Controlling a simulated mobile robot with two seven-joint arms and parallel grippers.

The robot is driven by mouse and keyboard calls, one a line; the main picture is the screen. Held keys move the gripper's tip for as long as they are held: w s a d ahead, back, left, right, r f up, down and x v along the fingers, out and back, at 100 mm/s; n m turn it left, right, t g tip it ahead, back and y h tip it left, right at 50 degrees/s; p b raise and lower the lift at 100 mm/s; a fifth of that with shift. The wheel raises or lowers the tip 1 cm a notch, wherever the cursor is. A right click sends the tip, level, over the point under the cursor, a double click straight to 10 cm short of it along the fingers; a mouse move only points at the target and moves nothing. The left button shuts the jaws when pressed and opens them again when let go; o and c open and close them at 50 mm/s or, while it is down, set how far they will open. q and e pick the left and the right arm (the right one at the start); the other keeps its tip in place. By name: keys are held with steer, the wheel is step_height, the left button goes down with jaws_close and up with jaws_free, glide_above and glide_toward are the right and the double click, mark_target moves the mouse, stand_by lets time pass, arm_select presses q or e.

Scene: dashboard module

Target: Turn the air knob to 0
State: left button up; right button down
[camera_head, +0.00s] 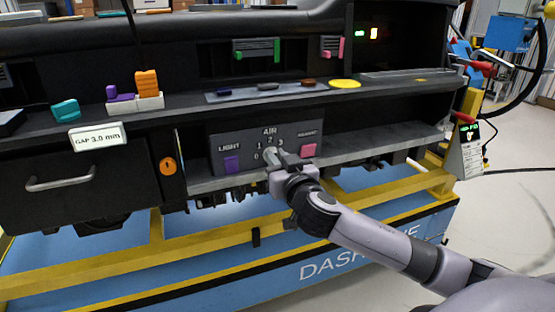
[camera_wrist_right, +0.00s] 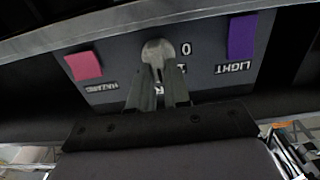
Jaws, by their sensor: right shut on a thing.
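The control panel (camera_head: 240,143) has an AIR label with marks 0, 1, 2 and 3 around the air knob. The grey air knob (camera_wrist_right: 157,48) shows in the right wrist view, which sees the panel upside down, with the 0 mark beside it. My right gripper (camera_wrist_right: 158,72) is shut on the knob. In the head view, the right gripper (camera_head: 272,158) reaches the panel from the lower right and hides most of the knob. Which mark the knob points to cannot be told. My left gripper is not in view.
A purple LIGHT button (camera_head: 232,164) and a pink HAZARD button (camera_head: 308,150) flank the knob. A shelf (camera_head: 200,103) above carries several small coloured parts. A drawer (camera_head: 80,175) with a handle is at the left. A yellow rail (camera_head: 350,203) runs below.

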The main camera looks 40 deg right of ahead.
steer(key=shift+n, duration=0.3)
steer(key=n+p, duration=0.3)
steer(key=n, duration=0.2)
steer(key=n+p, duration=0.3)
steer(key=n, duration=0.3)
steer(key=a+f+n+p, duration=0.1)
steer(key=n+p, duration=0.1)
steer(key=n, duration=0.4)
steer(key=shift+w+p, duration=0.1)
steer(key=shift+p, duration=0.3)
steer(key=shift+n, duration=0.4)
steer(key=c, duration=1.1)
jaws_free()
steer(key=shift+v, duration=3.6)
